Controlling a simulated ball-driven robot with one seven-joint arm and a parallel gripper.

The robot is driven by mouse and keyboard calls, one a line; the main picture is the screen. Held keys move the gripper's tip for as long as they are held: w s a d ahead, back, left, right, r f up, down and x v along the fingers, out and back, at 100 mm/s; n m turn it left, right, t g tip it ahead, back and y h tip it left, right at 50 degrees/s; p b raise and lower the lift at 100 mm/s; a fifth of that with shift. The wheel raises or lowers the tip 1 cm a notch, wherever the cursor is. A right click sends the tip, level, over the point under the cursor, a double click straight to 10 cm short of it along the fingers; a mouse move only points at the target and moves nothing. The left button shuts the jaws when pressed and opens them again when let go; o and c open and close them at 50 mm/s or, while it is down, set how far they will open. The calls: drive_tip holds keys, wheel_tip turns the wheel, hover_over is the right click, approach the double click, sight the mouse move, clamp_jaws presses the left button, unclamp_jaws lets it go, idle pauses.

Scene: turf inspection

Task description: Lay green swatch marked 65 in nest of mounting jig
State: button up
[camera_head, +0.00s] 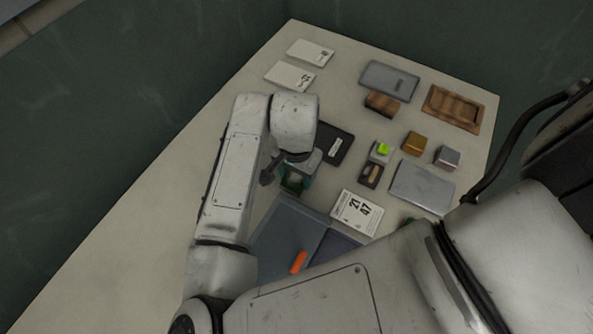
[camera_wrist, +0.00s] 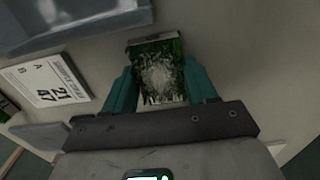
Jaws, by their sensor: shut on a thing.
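My gripper (camera_head: 291,181) is low over the table, left of the middle, just beyond a blue-grey tray. In the wrist view its two teal fingers (camera_wrist: 162,88) are shut on a green swatch (camera_wrist: 160,62) with a worn whitish patch. The swatch also shows as a small dark green patch (camera_head: 292,183) under my gripper in the head view. No 65 can be read on it. Whether it touches the table is unclear. I cannot tell which object is the mounting jig; no nest is clearly visible.
The blue-grey tray (camera_head: 293,228) holds an orange piece (camera_head: 299,262). A numbered card (camera_head: 357,212) lies to its right. A black plate (camera_head: 334,143) lies beyond my gripper. Small blocks, grey plates (camera_head: 422,187) and a wooden tray (camera_head: 470,108) crowd the right. The table's left is clear.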

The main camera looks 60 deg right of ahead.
drive_tip(key=shift+f, duration=0.15)
drive_tip(key=o, duration=1)
